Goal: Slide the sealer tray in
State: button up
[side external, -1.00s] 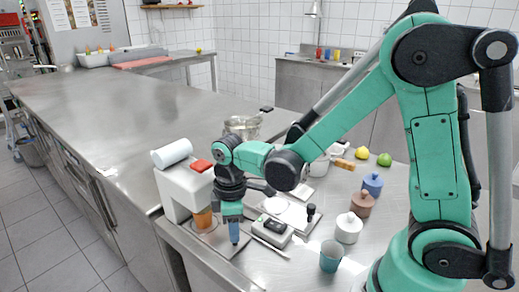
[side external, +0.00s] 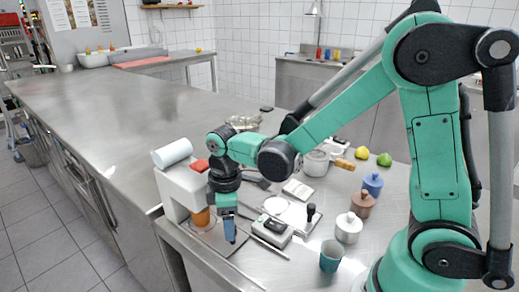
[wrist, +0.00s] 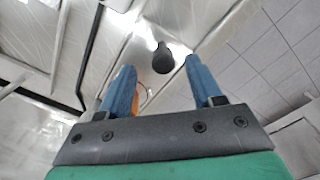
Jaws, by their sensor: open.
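The sealer (side external: 183,190) is a white machine at the table's left front corner, with a white roll (side external: 172,153) and a red block (side external: 199,165) on top. An orange cup (side external: 201,217) sits under its head. The flat metal sealer tray (side external: 208,235) extends from its base toward the table's front edge. My gripper (side external: 230,240), with blue fingers, points down at the tray's outer side. In the wrist view, my gripper (wrist: 160,70) is open, and a black knob (wrist: 163,58) appears between its fingertips; contact cannot be told. A little orange (wrist: 135,100) shows behind one finger.
A grey scale-like box (side external: 272,230) stands close to the right of my gripper. Lidded jars (side external: 348,228), a teal cup (side external: 331,256) and a pot (side external: 316,162) stand farther right. The long steel counter (side external: 130,110) behind is mostly clear.

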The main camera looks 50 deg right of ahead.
jog(key=shift+r, duration=2.2)
jog(key=shift+s+d+r+m+t, duration=0.2)
jog(key=shift+s+r+m+t, duration=0.1)
jog(key=shift+r+m, duration=0.15)
jog(key=s+d+r+m+t, duration=0.3)
jog(key=m+t, duration=0.3)
jog(key=m, duration=0.2)
jog(key=shift+s+r+t, duration=0.3)
jog(key=shift+s+r, duration=0.1)
jog(key=shift+s, duration=0.2)
